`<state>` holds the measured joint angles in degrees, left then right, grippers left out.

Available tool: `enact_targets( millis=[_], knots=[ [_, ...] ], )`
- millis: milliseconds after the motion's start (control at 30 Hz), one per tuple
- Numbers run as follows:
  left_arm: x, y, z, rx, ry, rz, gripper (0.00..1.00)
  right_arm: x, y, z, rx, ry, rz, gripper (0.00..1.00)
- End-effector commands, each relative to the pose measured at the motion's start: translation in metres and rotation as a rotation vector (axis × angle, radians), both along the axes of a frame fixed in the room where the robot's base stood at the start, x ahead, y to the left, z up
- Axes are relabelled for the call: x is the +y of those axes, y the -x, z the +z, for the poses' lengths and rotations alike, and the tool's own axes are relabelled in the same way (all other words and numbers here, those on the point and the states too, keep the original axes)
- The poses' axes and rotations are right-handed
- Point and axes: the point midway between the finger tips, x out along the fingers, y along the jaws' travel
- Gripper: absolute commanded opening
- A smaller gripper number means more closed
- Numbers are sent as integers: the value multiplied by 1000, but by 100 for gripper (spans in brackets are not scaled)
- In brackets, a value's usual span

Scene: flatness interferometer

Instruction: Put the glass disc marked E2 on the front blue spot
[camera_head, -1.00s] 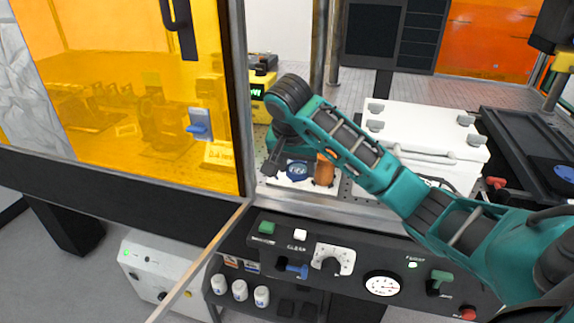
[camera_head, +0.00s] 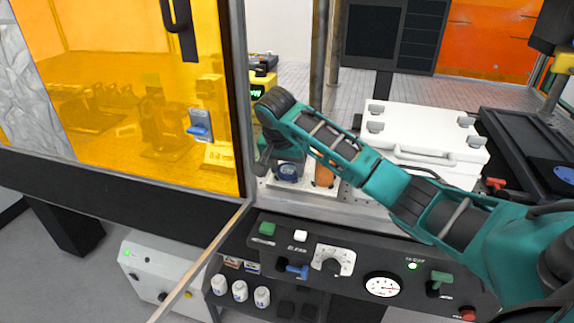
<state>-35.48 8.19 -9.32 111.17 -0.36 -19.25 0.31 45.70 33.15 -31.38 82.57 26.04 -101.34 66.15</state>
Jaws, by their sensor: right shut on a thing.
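My right gripper (camera_head: 266,166) points down over a small pale plate (camera_head: 311,190) behind the control panel, and it is shut. A small round blue piece with pale marks (camera_head: 288,173) is just right of the fingers, over or on the plate. The marks are too small to read, so I cannot tell whether it is disc E2 or a blue spot. The fingertips and what lies between them are partly hidden by the dark gripper body. A flat blue oval (camera_head: 565,174) lies on a black surface at the right edge. My left gripper is out of view.
An orange cylinder (camera_head: 324,174) stands close right of the blue piece. A white lidded case (camera_head: 420,135) is farther right. An amber window (camera_head: 130,90) in a dark frame stands left of the gripper. The control panel (camera_head: 350,262) with knobs and gauge is in front.

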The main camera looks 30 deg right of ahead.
Motion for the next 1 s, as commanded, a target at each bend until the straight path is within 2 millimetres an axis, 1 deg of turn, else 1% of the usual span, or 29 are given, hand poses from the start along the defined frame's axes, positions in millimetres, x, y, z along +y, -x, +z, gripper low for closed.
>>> enact_targets(
  millis=[133,167,400,633,733,867,1000],
  knots=[
    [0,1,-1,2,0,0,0,0,0,-3,0,0,-1,25],
    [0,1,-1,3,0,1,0,0,0,-2,-1,1,-1,59],
    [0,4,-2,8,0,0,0,0,0,-2,0,0,-1,82],
    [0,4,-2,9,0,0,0,0,0,-2,-1,1,-1,82],
    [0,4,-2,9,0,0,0,1,1,4,-2,0,1,82],
    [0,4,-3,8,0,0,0,7,5,23,-4,-1,2,82],
    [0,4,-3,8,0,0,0,14,11,46,-4,-1,1,82]
  ],
)
